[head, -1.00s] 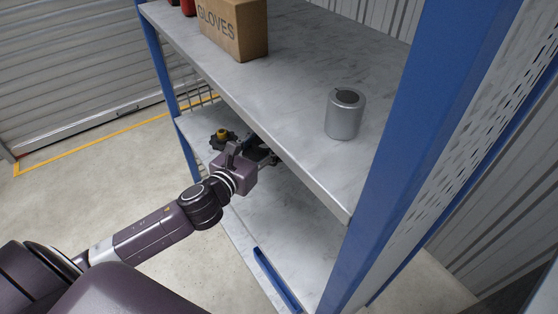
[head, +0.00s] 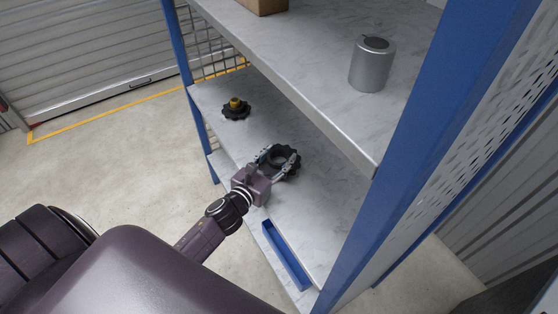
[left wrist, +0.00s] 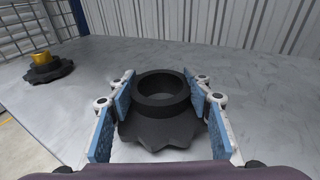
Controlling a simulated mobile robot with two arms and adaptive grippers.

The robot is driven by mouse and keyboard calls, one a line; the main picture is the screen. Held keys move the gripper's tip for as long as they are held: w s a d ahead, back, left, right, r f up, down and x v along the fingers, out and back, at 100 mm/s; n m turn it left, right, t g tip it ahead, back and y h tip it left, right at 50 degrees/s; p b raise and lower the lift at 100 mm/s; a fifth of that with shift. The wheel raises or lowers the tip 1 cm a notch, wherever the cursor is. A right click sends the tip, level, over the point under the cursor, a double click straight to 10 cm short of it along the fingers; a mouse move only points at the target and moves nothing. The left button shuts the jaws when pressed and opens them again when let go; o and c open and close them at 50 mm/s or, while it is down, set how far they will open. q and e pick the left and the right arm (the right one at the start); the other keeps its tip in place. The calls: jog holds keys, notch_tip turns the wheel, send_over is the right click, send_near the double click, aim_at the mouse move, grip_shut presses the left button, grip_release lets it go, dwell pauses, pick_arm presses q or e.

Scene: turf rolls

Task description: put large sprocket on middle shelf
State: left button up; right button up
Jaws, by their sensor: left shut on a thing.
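The large sprocket (head: 293,155) is black and toothed with a wide ring-shaped hub. It is at the middle shelf (head: 315,205), inside from the front edge. My left gripper (head: 276,165) reaches in over that edge and is shut on the sprocket. In the left wrist view, the blue pads of the left gripper (left wrist: 160,78) flank the hub of the large sprocket (left wrist: 160,118), which looks level. I cannot tell whether its underside touches the shelf. My right gripper is not in view.
A smaller black sprocket with a yellow hub (head: 235,106) sits toward the shelf's left end. The upper shelf (head: 300,75) overhangs, with a grey metal cylinder (head: 371,66) and a cardboard box (head: 262,5). A blue tray-like thing (head: 284,252) lies lower at the front. Blue posts (head: 420,120) flank the shelves.

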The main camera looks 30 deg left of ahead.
pick_arm(q)
jog(key=shift+f, duration=0.45)
jog(key=shift+f, duration=0.1)
jog(key=o, duration=1.1)
jog(key=shift+f, duration=0.2)
jog(key=o, duration=0.5)
jog(key=shift+r, duration=0.25)
jog(key=s, duration=0.4)
jog(key=s+r, duration=0.1)
jog(key=s, duration=0.3)
jog(key=s+p, duration=0.1)
jog(key=s, duration=0.3)
jog(key=shift+a+r, duration=0.2)
jog(key=shift+r, duration=0.15)
jog(key=shift+w, duration=0.1)
